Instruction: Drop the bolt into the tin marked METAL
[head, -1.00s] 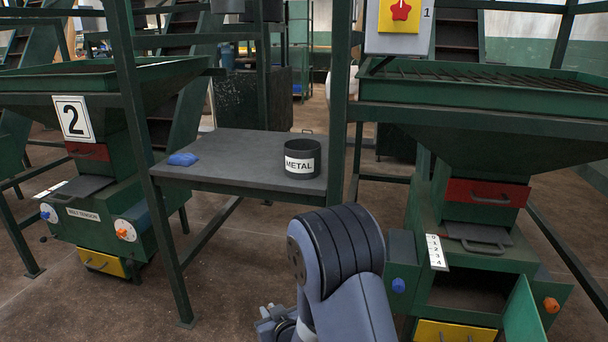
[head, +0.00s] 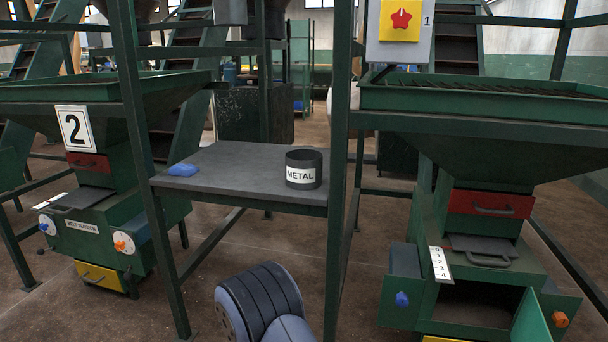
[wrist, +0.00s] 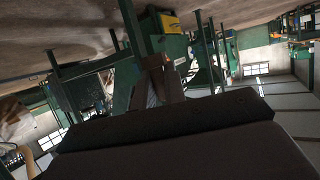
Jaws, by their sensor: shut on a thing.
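The tin marked METAL (head: 304,158) is a dark open-topped cylinder with a white label. It stands upright near the right end of a grey table (head: 230,186) in the head view. My gripper (wrist: 160,80) shows in the wrist view, its brownish fingers close together beyond the dark wrist body. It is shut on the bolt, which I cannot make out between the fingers. In the head view only a rounded link of my arm shows, low in front of the table; the gripper is out of that picture. I see no bolt on the table.
Green posts (head: 340,150) stand at the table's corners. A hopper machine numbered 2 (head: 90,200) is on the left, another (head: 480,220) with an open green door on the right. Open floor lies in front.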

